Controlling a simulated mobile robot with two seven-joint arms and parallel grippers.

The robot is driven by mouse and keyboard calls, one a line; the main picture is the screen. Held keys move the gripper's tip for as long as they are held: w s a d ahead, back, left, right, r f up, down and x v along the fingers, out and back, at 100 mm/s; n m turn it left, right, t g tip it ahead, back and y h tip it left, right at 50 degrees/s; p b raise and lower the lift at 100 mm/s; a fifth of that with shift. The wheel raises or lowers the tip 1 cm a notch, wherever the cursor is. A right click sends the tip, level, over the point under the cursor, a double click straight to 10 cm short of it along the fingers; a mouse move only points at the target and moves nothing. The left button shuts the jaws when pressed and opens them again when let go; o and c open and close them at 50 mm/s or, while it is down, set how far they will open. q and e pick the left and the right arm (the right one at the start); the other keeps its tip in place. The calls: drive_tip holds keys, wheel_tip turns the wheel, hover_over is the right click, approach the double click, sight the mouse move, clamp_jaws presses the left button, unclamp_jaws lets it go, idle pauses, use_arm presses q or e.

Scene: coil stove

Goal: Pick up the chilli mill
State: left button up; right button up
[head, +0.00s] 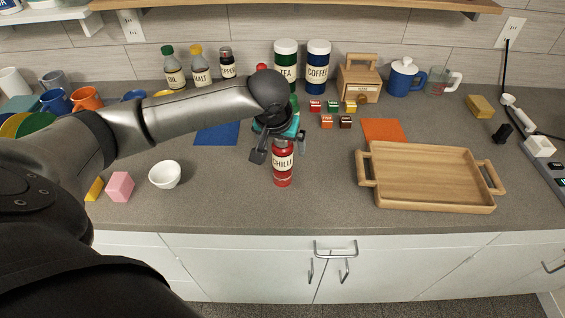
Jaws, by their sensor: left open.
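The red chilli mill (283,171) stands upright on the grey counter near its front edge, with a cream label reading CHILLI. My left gripper (278,148) is over the mill's upper part, with its dark fingers open. One finger shows to the left of the mill, and the other is partly hidden. The mill's top is partly covered by the gripper and wrist. I cannot tell whether the fingers touch it. My right gripper is not in view.
A wooden tray (430,172) lies to the right and a white bowl (165,175) to the left. Small coloured boxes (327,121) stand behind the gripper. Bottles (199,68) and canisters (318,68) line the wall. The counter beside the mill is clear.

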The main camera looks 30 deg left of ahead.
use_arm(q)
drive_tip(key=shift+b+x, duration=0.35)
drive_tip(key=shift+x, duration=2)
drive_tip(key=shift+w+a+r, duration=0.1)
drive_tip(key=shift+a, duration=0.05)
drive_tip(key=shift+c, duration=0.4)
clamp_jaws()
